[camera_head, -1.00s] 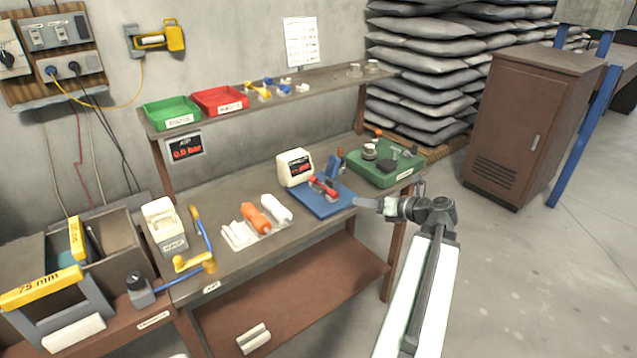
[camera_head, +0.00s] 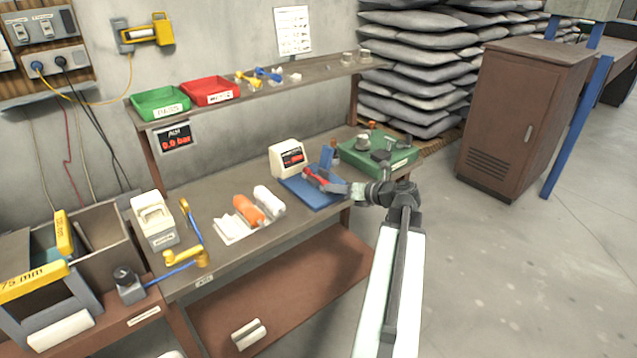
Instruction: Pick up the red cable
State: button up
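A small red object (camera_head: 315,177) lies on the blue mat (camera_head: 318,202) on the workbench; it is too small to tell its exact shape. A thin red cable (camera_head: 68,160) also hangs on the wall at the left, far from my arm. My gripper (camera_head: 341,189) is over the right edge of the blue mat, pointing left, with its tip close to the red object's right end. I cannot tell whether they touch, or whether the fingers are open or shut.
A white display box (camera_head: 288,158) stands behind the mat and a blue upright (camera_head: 326,157) rises at its back. A green tray (camera_head: 350,155) with several parts lies behind my gripper. An orange roll (camera_head: 247,210) and a white roll (camera_head: 269,200) lie to the left.

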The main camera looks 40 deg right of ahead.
grip_shut()
jog(key=shift+r, duration=0.1)
notch_tip(320, 180, up, 10)
jog(key=p, duration=1)
